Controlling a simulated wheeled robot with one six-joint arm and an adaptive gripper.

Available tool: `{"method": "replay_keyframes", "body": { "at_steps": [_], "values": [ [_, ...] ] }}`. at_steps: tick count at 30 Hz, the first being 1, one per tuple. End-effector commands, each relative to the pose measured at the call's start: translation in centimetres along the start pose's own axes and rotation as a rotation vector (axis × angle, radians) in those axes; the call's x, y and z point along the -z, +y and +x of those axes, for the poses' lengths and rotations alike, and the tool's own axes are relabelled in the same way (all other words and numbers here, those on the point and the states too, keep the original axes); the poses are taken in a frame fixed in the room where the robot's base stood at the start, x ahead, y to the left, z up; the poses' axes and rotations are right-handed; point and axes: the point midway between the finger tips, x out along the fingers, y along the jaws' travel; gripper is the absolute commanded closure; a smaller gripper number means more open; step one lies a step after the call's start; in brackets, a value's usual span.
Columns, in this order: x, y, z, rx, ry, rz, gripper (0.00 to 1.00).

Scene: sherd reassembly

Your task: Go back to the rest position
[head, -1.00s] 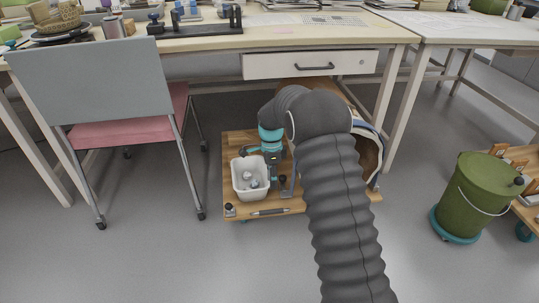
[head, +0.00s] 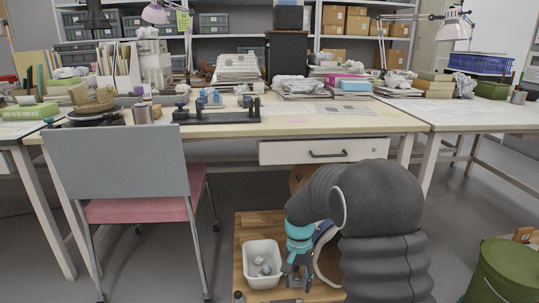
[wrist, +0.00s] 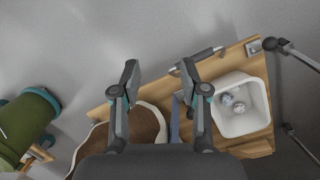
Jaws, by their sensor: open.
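My gripper (wrist: 158,80) is open and empty in the wrist view, its two fingers apart with grey floor and a board edge between and beyond them. In the head view my gripper (head: 296,272) hangs at the end of my dark sleeved arm, just right of a white bin. The white bin (head: 248,270) stands on a low wooden board (head: 246,222) and holds a few small greyish pieces. The bin also shows at the right in the wrist view (wrist: 237,128). My arm hides part of the board and what lies behind it.
A grey-backed chair (head: 118,165) with a pink seat stands left. The workbench (head: 330,122) with a drawer (head: 320,150) spans behind my arm, its top crowded. A green bucket (head: 505,272) stands at the lower right. Grey floor is free between the board and bucket.

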Motion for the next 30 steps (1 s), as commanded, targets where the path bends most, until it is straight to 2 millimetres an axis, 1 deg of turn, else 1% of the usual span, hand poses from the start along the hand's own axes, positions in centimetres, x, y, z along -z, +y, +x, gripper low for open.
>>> {"method": "replay_keyframes", "body": {
  "at_steps": [1,3,12,21,30],
  "values": [
    [-1.2,1.0,-1.8,0.01,0.018,-0.048,0.56],
    [-2.8,2.3,-3.5,0.021,0.04,-0.116,0.56],
    [-9.3,7.4,-9.6,0.056,0.154,-0.332,0.56],
    [-15.7,12.2,-14.0,0.079,0.287,-0.441,0.56],
    [-21.5,16.2,-17.1,0.107,0.437,-0.427,0.56]
  ]
}}
